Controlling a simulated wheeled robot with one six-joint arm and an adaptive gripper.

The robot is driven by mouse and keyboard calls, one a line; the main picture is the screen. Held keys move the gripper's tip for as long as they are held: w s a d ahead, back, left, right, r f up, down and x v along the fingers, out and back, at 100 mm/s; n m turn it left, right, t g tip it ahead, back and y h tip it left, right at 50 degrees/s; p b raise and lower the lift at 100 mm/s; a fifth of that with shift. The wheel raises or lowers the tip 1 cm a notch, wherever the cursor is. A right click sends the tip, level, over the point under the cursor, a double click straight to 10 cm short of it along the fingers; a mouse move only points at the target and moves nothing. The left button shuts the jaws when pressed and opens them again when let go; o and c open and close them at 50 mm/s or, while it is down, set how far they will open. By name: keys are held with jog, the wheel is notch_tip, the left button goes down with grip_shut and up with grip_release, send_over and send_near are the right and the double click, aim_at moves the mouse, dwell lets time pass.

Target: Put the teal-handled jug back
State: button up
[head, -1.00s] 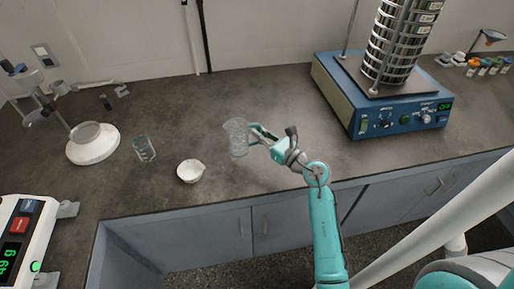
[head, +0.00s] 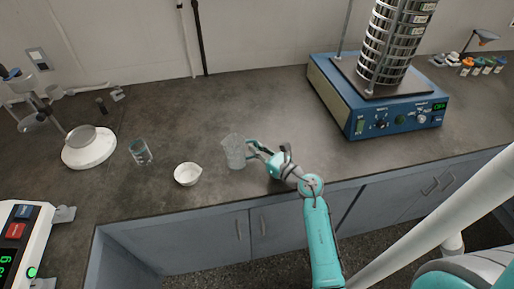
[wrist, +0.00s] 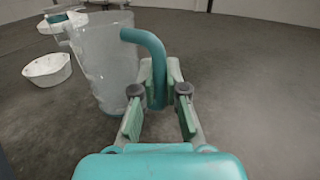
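The clear jug (head: 233,152) stands upright on the bench, right of the white dish. In the wrist view the jug (wrist: 104,68) is at upper left, and its teal handle (wrist: 150,45) curves down towards the space between my fingers. My gripper (head: 251,151) is at the jug's right, on the handle side. In the wrist view my gripper (wrist: 160,82) has its fingers spread, with a gap on both sides of the handle's lower end. It does not appear to grip it.
A white spouted dish (head: 187,174) and a small glass beaker (head: 140,152) stand left of the jug. A blue sieve shaker (head: 385,117) stands at the back right. A balance (head: 18,240) is at lower left. The bench behind the jug is clear.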

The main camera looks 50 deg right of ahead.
jog(key=o, duration=0.3)
jog(key=shift+o, duration=0.2)
jog(key=shift+r, duration=0.15)
jog(key=s, duration=1.2)
jog(key=s+a+r+m+t, duration=0.2)
jog(key=s+a+m, duration=0.3)
jog(key=a+m, duration=0.4)
jog(key=s+a+r+m+t, duration=0.15)
jog(key=s+a+m, duration=0.25)
jog(key=a+m, duration=0.55)
jog(key=s+a+f+m+g, duration=0.1)
jog(key=s+a+m+g, duration=0.2)
jog(key=s+m, duration=0.5)
jog(key=s+a+m+g, duration=0.3)
jog(key=s+m+g, duration=0.1)
jog(key=s+m, duration=0.5)
jog(key=shift+s+a+f, duration=0.35)
jog(key=shift+a+f, duration=0.05)
jog(key=shift+m, duration=0.25)
